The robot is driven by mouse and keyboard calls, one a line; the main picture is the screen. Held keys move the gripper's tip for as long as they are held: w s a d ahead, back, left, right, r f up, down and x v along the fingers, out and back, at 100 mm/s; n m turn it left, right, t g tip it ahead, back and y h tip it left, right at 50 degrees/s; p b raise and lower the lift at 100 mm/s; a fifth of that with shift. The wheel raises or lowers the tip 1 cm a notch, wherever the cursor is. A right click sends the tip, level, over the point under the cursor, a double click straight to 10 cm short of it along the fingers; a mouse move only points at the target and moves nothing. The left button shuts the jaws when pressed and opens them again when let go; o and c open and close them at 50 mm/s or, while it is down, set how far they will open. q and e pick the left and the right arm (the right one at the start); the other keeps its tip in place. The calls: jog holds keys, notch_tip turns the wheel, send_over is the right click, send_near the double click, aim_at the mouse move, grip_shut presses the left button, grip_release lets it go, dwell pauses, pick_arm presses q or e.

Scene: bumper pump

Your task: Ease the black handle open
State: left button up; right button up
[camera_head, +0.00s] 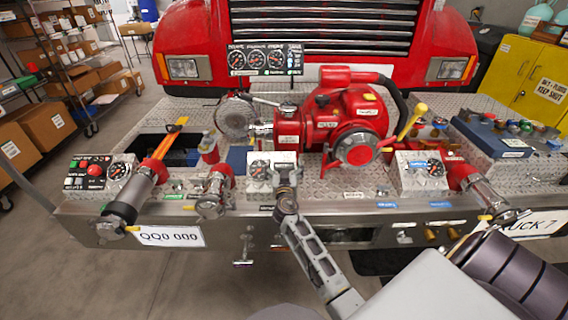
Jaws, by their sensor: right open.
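A red pump (335,122) sits in the middle of the metal bumper deck (230,180). I cannot single out the black handle with certainty; a black curved part (396,97) arches down the pump's right side. My right gripper (286,170) is open in front of the pump, at the right side of a small gauge box (258,167). It hides part of what lies behind it, and I cannot tell whether it touches anything. My left gripper is not in view.
A yellow-tipped lever (411,118) stands right of the pump. Another gauge box (420,172) is on the right. Pipe outlets (214,192) stick out along the front edge. A gauge panel (265,59) stands behind, before the red truck (210,30).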

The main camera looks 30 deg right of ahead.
jog(key=c, duration=1.4)
jog(key=shift+s+a+r, duration=0.2)
jog(key=shift+s+r, duration=0.05)
jog(key=shift+r, duration=0.35)
jog(key=shift+s+a+r, duration=0.15)
jog(key=shift+s+r, duration=0.1)
jog(key=shift+r, duration=0.35)
jog(key=shift+c, duration=0.3)
jog(key=o, duration=1.5)
jog(key=shift+c, duration=0.2)
jog(key=v, duration=1.2)
jog(key=shift+s, duration=0.1)
dwell(1.3)
